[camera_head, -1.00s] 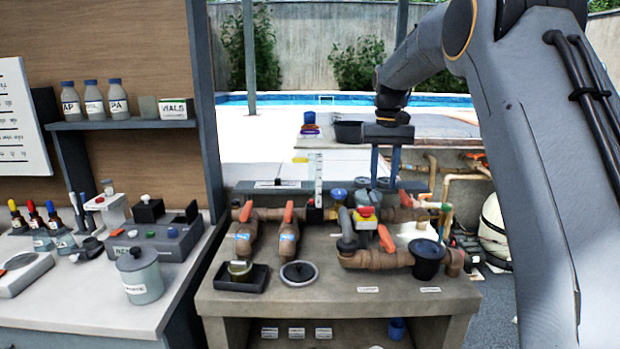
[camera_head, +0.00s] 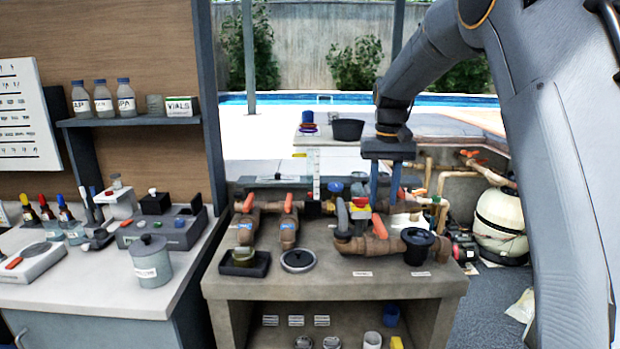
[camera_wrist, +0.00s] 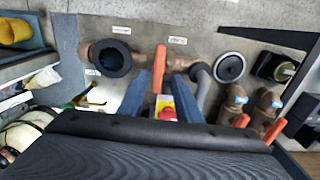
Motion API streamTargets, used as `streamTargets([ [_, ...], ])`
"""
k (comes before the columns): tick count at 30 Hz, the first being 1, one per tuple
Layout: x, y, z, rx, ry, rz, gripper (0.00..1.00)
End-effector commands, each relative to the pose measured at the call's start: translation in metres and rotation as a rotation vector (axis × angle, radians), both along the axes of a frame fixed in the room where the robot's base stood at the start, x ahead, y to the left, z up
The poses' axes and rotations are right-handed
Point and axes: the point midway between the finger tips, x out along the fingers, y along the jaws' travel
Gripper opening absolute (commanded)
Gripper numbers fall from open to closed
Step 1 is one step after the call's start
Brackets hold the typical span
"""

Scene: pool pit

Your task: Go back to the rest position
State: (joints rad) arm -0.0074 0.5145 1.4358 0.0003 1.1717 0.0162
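My gripper (camera_head: 383,198) hangs fingers-down over the pipework on the concrete bench (camera_head: 330,284). Its two blue fingers are apart with nothing held between them. In the wrist view the fingers (camera_wrist: 160,82) straddle the line of sight to an orange valve handle (camera_wrist: 160,58), which appears below the tips. The same orange handle (camera_head: 379,227) shows just under the gripper in the head view. A red and yellow switch (camera_wrist: 167,110) shows between the fingers in the wrist view. My arm fills the right side of the head view.
The bench holds brown pipes, a black-rimmed cup (camera_head: 417,240), a round lid (camera_head: 298,260) and a black tray (camera_head: 245,264). A lab counter (camera_head: 100,290) with bottles and a grey pot (camera_head: 150,262) stands left. A cream tank (camera_head: 500,222) stands right. Space above the bench's left is open.

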Motion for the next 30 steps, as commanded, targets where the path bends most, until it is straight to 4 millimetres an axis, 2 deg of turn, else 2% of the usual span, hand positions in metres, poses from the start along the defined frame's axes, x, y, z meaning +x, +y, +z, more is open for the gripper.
streamTargets([
  [5,-0.033,-0.002,-0.018,0.0,-0.01,0.0,0.31],
  [8,-0.061,-0.002,-0.034,0.001,-0.018,0.0,0.31],
  [14,-0.145,-0.003,-0.074,0.001,-0.046,0.003,0.31],
  [21,-0.254,-0.003,-0.12,0.0,-0.075,0.007,0.31],
  [24,-0.287,-0.003,-0.132,0.0,-0.084,0.009,0.31],
  [27,-0.307,-0.004,-0.14,0.0,-0.09,0.009,0.31],
  [30,-0.316,-0.004,-0.143,0.0,-0.092,0.01,0.31],
])
